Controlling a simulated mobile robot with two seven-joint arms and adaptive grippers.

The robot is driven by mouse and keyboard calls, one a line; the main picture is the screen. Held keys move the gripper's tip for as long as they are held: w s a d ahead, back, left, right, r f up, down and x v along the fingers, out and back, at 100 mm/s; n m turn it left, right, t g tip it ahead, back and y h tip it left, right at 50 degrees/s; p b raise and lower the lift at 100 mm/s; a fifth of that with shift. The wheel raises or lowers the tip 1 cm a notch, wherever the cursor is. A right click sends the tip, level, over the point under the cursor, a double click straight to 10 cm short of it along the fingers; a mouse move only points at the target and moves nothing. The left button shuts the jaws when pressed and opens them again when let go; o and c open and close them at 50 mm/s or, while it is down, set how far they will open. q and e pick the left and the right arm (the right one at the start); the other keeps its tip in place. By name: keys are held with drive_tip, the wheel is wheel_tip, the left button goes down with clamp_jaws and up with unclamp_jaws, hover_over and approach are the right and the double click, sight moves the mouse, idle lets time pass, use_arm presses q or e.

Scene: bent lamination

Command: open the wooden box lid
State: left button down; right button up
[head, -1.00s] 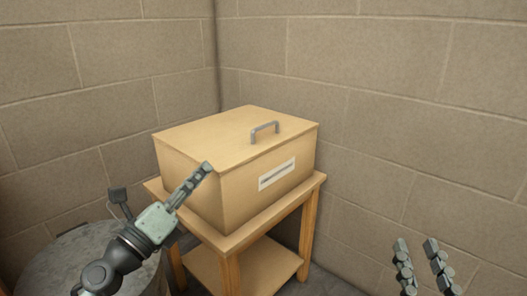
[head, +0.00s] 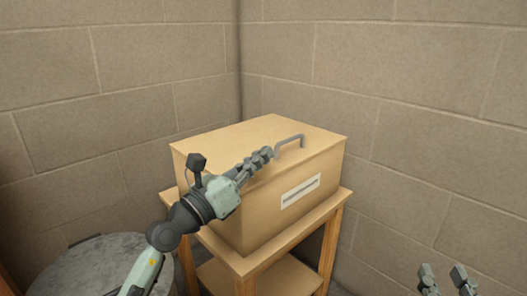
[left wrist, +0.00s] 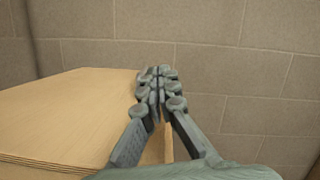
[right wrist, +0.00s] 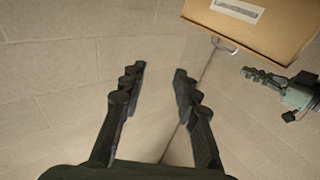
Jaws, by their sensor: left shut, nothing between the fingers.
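The wooden box (head: 290,205) stands closed on a small wooden stand. Its flat lid (head: 235,140) lies level on top and carries a grey bar handle (head: 291,138) near the front edge. My left gripper (head: 268,153) is shut and empty, at the lid's front edge just left of the handle; I cannot tell if it touches the handle. In the left wrist view its closed fingers (left wrist: 156,75) are beside the lid (left wrist: 75,110), and the handle is not visible there. My right gripper (right wrist: 158,75) is open and empty, low at the right in the head view (head: 443,272).
The wooden stand (head: 335,225) has a lower shelf. A grey round drum (head: 85,270) stands at the lower left. Block walls (head: 420,120) meet in a corner behind the box. There is free room between the box and my right gripper.

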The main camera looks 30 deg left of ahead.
use_arm(q)
drive_tip(key=shift+w+d, duration=0.1)
drive_tip(key=shift+w, duration=0.3)
use_arm(e)
drive_tip(key=shift+f, duration=0.3)
use_arm(q)
drive_tip(key=shift+r, duration=0.1)
use_arm(e)
drive_tip(key=shift+w+d+f+h, duration=0.1)
drive_tip(key=shift+d+f+h, duration=0.1)
drive_tip(key=shift+h, duration=0.1)
idle(1.2)
